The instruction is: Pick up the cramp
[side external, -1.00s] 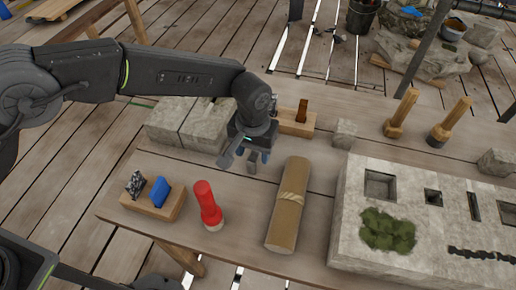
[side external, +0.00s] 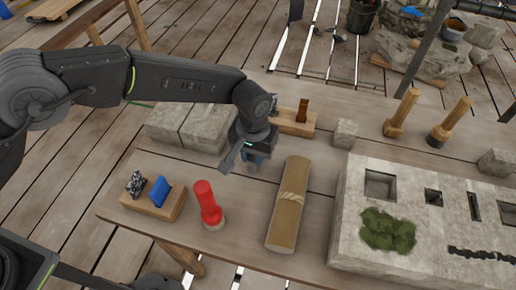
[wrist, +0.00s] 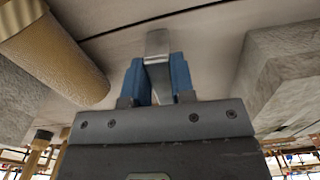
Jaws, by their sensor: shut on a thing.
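The cramp (wrist: 158,44) is a grey metal bar in the wrist view. It sits between the two blue fingers of my gripper (wrist: 158,78), which press on it from both sides. Its near end is between the fingers and its far end sticks out past the tips. In the side view my gripper (side external: 254,160) points down low over the table, left of the wrapped roll.
The roll (side external: 288,204) lies right of my gripper. A red-handled tool (side external: 207,203) and a wooden block with blue and dark pieces (side external: 152,201) stand in front. Stone blocks (side external: 190,124) lie behind. A large stone with sockets (side external: 350,215) fills the right.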

